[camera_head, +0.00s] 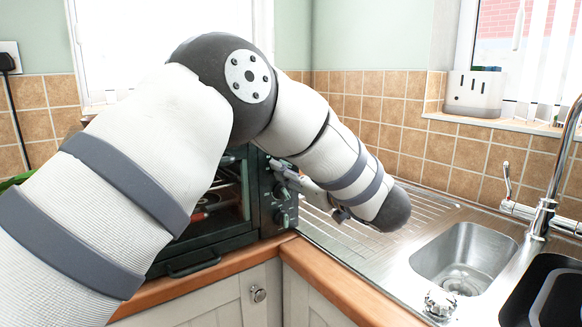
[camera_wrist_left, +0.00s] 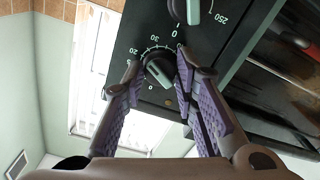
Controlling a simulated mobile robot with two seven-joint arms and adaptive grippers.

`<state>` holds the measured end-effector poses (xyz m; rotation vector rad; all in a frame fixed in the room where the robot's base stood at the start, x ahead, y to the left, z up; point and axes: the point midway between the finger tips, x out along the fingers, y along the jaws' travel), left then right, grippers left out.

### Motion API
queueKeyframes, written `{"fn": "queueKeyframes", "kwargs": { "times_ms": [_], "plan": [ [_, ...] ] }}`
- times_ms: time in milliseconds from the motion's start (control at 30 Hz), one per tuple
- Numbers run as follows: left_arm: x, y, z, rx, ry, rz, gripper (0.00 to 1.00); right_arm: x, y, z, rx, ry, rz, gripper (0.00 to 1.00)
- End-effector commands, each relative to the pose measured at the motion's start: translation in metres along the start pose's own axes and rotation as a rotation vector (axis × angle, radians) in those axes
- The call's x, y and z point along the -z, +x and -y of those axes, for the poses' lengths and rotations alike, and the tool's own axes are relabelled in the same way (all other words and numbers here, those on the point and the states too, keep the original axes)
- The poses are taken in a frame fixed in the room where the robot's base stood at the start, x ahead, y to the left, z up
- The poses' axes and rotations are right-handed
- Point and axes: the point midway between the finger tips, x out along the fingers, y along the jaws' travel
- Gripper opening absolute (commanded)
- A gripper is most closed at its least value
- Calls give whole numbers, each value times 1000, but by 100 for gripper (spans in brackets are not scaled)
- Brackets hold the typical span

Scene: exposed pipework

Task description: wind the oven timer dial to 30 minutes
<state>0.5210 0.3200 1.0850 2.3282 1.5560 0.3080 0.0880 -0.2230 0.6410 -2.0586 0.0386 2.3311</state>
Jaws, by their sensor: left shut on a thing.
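The dark oven (camera_head: 212,237) stands on the corner counter, its control panel facing me on its right side. In the left wrist view the round timer dial (camera_wrist_left: 158,68) sits on the black panel with a scale of numbers including 30. My left gripper (camera_wrist_left: 158,64) has its two purple-padded fingers on either side of this dial, shut on it. Its exact pointer setting is hard to read. In the head view my left gripper (camera_head: 282,170) is at the panel's upper part, partly hidden by its wrist. My right gripper is not in view.
Another knob (camera_wrist_left: 188,10) marked up to 250 is close to the timer dial. Two lower knobs show on the panel (camera_head: 283,217). A steel sink (camera_head: 465,255) and tap (camera_head: 545,210) lie to the right. A tiled wall stands behind.

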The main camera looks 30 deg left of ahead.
Motion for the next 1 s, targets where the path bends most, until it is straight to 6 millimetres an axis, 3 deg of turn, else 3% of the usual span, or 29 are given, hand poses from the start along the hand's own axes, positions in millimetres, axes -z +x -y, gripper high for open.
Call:
{"fn": "queueKeyframes", "kwargs": {
  "times_ms": [500, 1000],
  "plan": [
    [0, 0, 0, -1, 404, 0, 0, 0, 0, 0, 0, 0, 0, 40],
    [0, 0, 1, 1, 540, 1, 0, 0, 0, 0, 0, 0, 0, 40]
  ]
}}
